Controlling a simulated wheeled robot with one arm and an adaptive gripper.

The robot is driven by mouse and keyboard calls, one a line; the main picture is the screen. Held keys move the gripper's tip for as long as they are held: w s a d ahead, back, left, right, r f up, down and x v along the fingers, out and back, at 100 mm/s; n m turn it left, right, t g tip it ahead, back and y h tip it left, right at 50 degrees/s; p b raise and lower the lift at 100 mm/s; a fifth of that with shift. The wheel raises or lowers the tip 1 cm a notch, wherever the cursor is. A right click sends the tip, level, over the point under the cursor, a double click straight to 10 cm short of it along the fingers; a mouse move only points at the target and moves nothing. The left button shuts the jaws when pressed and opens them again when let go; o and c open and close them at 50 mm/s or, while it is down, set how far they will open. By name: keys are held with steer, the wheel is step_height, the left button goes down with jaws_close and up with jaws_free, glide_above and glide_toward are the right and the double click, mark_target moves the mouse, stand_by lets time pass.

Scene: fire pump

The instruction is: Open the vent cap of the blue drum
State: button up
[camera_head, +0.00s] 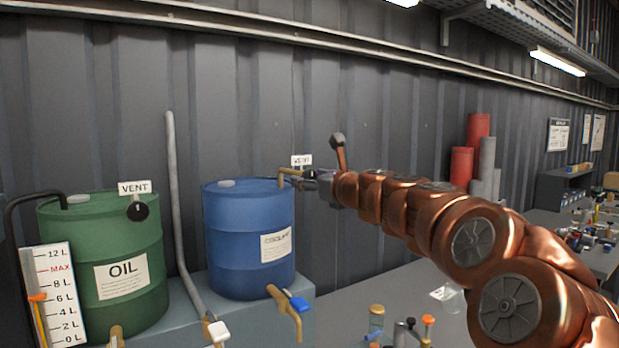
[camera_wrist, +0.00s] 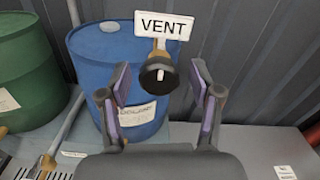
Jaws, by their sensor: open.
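The blue drum (camera_head: 248,240) stands on a grey bench, with a label reading coolant. It also shows in the wrist view (camera_wrist: 92,62). Its vent has a brass pipe (camera_head: 286,172) and a white VENT sign (camera_wrist: 162,25). In the wrist view the round black vent cap (camera_wrist: 158,76) sits below the sign, between my fingers and apart from both. My gripper (camera_wrist: 160,100) is open and empty, its two purple-padded fingers on either side of the cap. In the head view my gripper (camera_head: 305,180) is at the drum's upper right, and it hides the cap there.
A green oil drum (camera_head: 108,262) with its own black vent cap (camera_head: 138,211) stands to the left. A grey pipe (camera_head: 180,220) rises between the drums. A brass tap with a blue handle (camera_head: 290,305) sticks out below the blue drum. Small bottles (camera_head: 376,318) stand on the bench at right.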

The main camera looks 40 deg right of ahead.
steer(key=shift+w, duration=0.45)
steer(key=c, duration=1.2)
